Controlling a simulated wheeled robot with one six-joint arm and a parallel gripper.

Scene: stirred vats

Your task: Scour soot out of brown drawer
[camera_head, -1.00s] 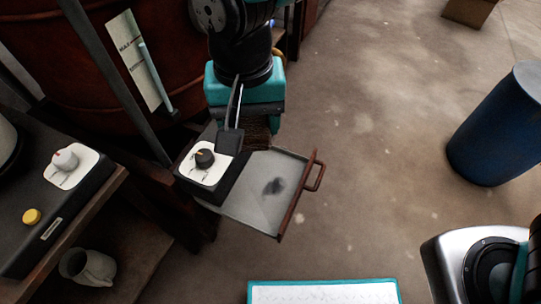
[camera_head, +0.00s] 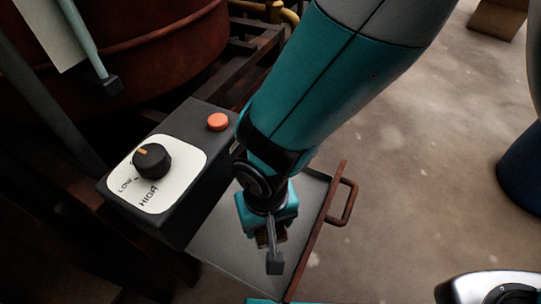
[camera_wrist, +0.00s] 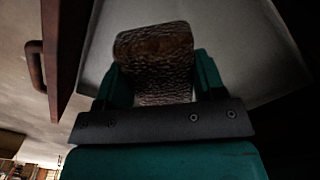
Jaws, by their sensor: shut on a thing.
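The brown drawer (camera_head: 317,230) stands pulled out, with a brown front, a handle and a pale grey floor. In the wrist view its brown front (camera_wrist: 66,40) is at the left and its floor fills the right. My gripper (camera_head: 270,236) is over the drawer, pointing down into it. It is shut on a rough brown scouring block (camera_wrist: 154,46), mostly hidden by the gripper in the head view. The block is at or close above the drawer floor; I cannot tell if it touches. No soot shows on the visible floor; the part under my gripper is hidden.
A dark control box with a black knob (camera_head: 152,160) and an orange button (camera_head: 218,121) adjoins the drawer's left side. A rust-red vat (camera_head: 150,45) stands behind. A blue barrel (camera_head: 522,180) is at the right. The floor between is clear.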

